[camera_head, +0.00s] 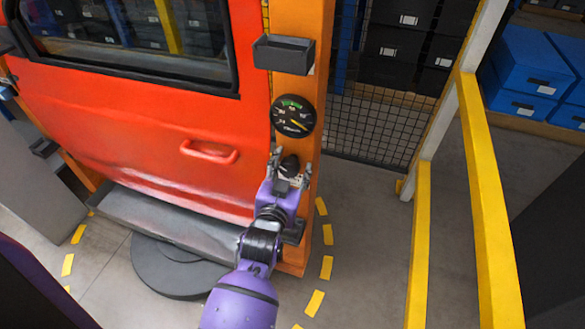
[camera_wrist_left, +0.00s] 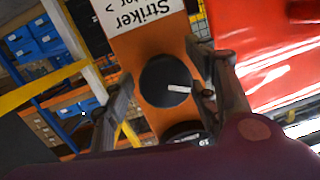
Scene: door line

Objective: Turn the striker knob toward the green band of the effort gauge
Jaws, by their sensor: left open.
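The striker knob (camera_head: 289,163) is a small dark round knob on the orange post below the gauge. In the left wrist view the knob (camera_wrist_left: 164,82) is black with a white pointer line, under a white label reading "Striker" (camera_wrist_left: 140,10). The effort gauge (camera_head: 293,117) is a black dial with a green band at its top and a yellow needle pointing to the lower right. My left gripper (camera_head: 290,160) is open, with its fingers on either side of the knob. I cannot tell whether either finger touches it. My right gripper is not in view.
A red car door (camera_head: 140,110) with a handle (camera_head: 209,152) is left of the orange post (camera_head: 290,83). A grey tray (camera_head: 284,53) juts from the post above the gauge. Yellow rails (camera_head: 490,200) stand at the right. Blue bins (camera_head: 530,75) are at the upper right.

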